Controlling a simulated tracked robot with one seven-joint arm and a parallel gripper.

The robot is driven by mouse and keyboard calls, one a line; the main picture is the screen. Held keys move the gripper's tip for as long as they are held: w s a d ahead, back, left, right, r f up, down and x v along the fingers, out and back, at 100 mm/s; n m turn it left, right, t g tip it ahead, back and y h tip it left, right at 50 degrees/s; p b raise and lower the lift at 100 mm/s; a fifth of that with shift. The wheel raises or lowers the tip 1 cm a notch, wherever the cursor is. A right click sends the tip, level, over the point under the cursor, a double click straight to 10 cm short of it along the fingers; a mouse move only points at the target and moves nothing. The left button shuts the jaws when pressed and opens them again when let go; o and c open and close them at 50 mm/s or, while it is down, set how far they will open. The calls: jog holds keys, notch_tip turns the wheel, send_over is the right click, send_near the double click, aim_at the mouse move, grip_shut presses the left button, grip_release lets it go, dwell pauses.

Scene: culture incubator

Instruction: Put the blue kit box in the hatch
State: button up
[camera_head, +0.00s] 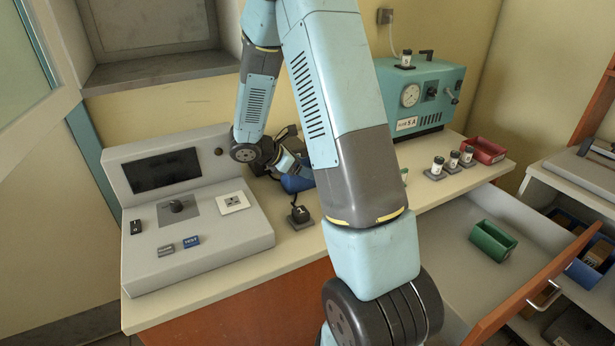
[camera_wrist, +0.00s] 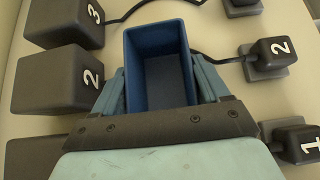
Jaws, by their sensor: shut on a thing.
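The blue kit box (camera_wrist: 160,30) is open-topped and looks empty. My gripper (camera_wrist: 160,84) is shut on it, with one finger along each side wall. In the head view the blue box (camera_head: 297,184) shows partly at the back of the counter, behind my arm, which hides the rest. I cannot tell whether it touches the counter. A recessed, grey-framed opening in the wall (camera_head: 150,68) at the upper left looks like the hatch; it has a sill, and its back looks closed.
Numbered dark blocks (camera_wrist: 60,78) and corded plugs (camera_wrist: 270,56) flank the box. A grey control console (camera_head: 200,225) stands left on the counter, a teal gauge machine (camera_head: 425,95) right. Red (camera_head: 484,150) and green (camera_head: 493,241) bins sit right, the green one in an open drawer (camera_head: 450,255).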

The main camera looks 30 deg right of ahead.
jog(key=shift+c, duration=0.5)
jog(key=shift+r, duration=0.55)
notch_tip(320, 180, up, 2)
jog(key=shift+s+r, duration=0.15)
jog(key=shift+r, duration=0.1)
jog(key=s+a+r, duration=0.4)
jog(key=s+r, duration=0.5)
jog(key=s, duration=0.4)
jog(key=shift+a+r, duration=0.15)
jog(key=shift+r, duration=0.05)
